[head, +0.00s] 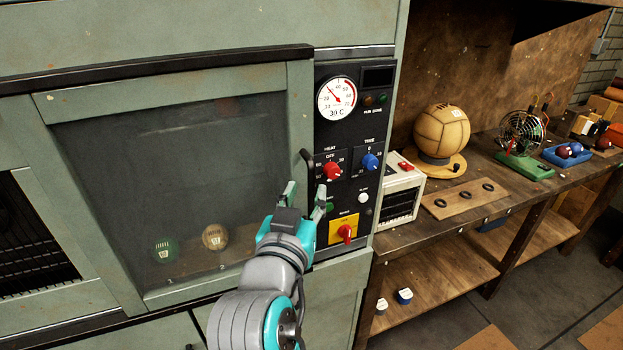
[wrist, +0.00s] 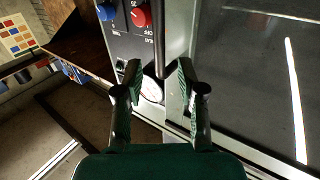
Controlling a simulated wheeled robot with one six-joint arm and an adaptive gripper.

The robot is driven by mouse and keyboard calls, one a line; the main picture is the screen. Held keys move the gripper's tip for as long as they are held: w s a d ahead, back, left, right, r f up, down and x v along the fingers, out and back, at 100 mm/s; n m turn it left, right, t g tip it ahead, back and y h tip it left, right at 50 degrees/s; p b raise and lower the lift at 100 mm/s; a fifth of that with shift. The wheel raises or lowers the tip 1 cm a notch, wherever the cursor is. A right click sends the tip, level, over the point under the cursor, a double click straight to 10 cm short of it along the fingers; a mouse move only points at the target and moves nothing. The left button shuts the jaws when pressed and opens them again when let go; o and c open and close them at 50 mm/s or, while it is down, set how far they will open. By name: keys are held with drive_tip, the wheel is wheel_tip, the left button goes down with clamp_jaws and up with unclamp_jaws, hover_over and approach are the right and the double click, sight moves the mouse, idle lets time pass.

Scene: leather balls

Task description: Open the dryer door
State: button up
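The dryer door (head: 295,130) is a pale green frame around a dark glass window, and it looks shut. Its handle (head: 306,160) is a dark vertical bar at the door's right edge; in the wrist view the handle (wrist: 163,35) shows as a dark bar running in from the top. My gripper (head: 305,189) is at the lower part of the handle. In the wrist view my gripper (wrist: 159,70) has its fingers apart, with the bar lined up between the tips. I cannot tell whether either finger touches it.
The control panel (head: 325,230) with red and blue knobs is close to the right of the handle. A green ball (head: 165,250) and a tan ball (head: 215,237) show behind the glass. A workbench (head: 400,238) with a large ball (head: 442,132) stands right; floor before it is open.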

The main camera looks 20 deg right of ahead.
sight(310, 182)
drive_tip(key=shift+x, duration=2.6)
clamp_jaws()
